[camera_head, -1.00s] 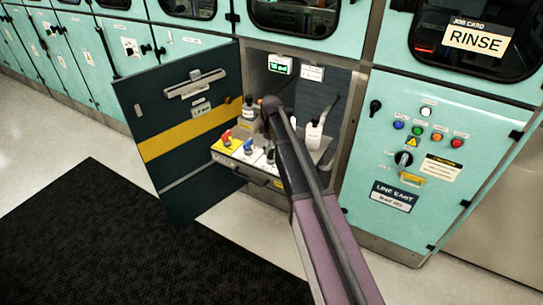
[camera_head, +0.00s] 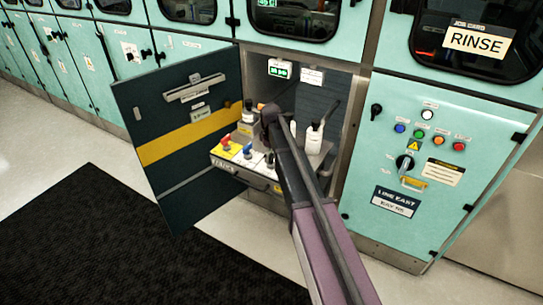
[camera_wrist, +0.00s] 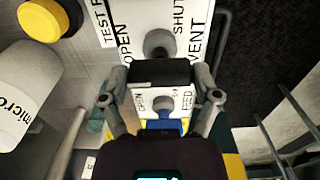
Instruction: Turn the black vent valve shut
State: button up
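The vent valve shows in the wrist view as a grey hub (camera_wrist: 158,44) on a white plate lettered OPEN, SHUT and VENT. Its black handle (camera_wrist: 160,72) points down the picture from the hub. My gripper (camera_wrist: 162,80) has one finger at each end of the black handle, and both appear to touch it. Below it lies the feed valve, with a grey hub (camera_wrist: 160,102) and a blue handle (camera_wrist: 165,125), partly hidden by my gripper. In the head view my arm hides most of the black valve and my fingertips.
In the head view the valve tray (camera_head: 228,164) sits inside an open cabinet, with a red valve (camera_head: 226,141) and a blue valve (camera_head: 248,149). A white bottle (camera_head: 314,137) stands behind. The open dark door (camera_head: 185,110) is on the left.

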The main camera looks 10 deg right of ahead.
jog(key=shift+m, duration=0.4)
jog(key=m, duration=1.2)
jog(key=shift+m, duration=2.6)
jog(key=o, duration=1)
jog(key=shift+c, duration=0.2)
